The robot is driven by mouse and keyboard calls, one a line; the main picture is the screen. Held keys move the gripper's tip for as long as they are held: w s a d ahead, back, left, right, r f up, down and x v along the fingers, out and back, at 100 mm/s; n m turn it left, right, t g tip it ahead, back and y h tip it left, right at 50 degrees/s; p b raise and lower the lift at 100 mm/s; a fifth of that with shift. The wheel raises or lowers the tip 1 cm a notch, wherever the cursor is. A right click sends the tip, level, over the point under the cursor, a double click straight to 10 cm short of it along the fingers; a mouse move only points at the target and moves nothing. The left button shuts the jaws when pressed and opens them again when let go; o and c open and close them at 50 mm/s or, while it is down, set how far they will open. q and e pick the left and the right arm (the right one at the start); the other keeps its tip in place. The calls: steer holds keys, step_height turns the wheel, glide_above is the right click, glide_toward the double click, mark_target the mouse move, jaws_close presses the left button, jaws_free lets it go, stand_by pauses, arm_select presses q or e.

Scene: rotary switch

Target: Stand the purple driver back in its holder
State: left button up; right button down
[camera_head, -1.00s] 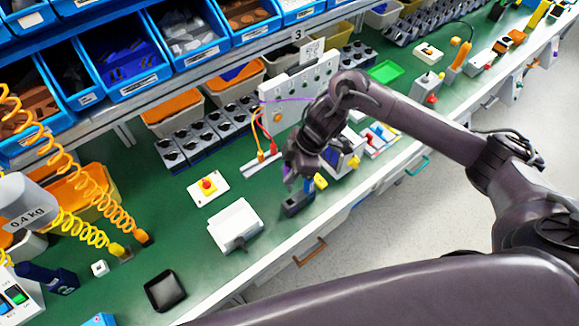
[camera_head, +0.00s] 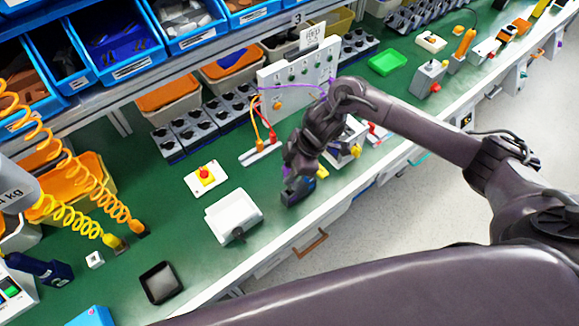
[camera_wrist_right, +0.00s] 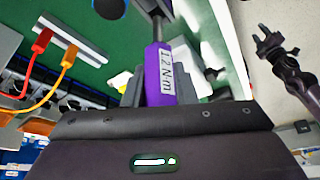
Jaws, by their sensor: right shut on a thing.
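The purple driver (camera_wrist_right: 160,75), marked 1.2 N·m, is between the fingers of my right gripper (camera_head: 291,171). Its shaft points away from the wrist in the right wrist view. In the head view only a small purple bit shows at the fingers. A dark block (camera_head: 297,193), which looks like the holder, stands on the green bench right below the gripper. I cannot tell whether the driver's tip is in it. A dark gripper that looks like my left one (camera_wrist_right: 274,44) shows small over the floor in the right wrist view; its jaw opening is unclear.
A white panel (camera_head: 300,80) and red and orange cables (camera_head: 265,130) are behind. The bench's front edge is close by.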

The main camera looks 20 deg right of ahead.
mark_target(290, 190)
steer(key=shift+p, duration=0.55)
stand_by(0.8)
steer(key=shift+f, duration=0.15)
steer(key=shift+f+b, duration=2.35)
steer(key=shift+f, duration=1)
steer(key=c, duration=1.1)
jaws_free()
steer(key=b+v, duration=0.1)
steer(key=v, duration=0.6)
steer(key=shift+r, duration=0.4)
steer(key=shift+d, duration=0.1)
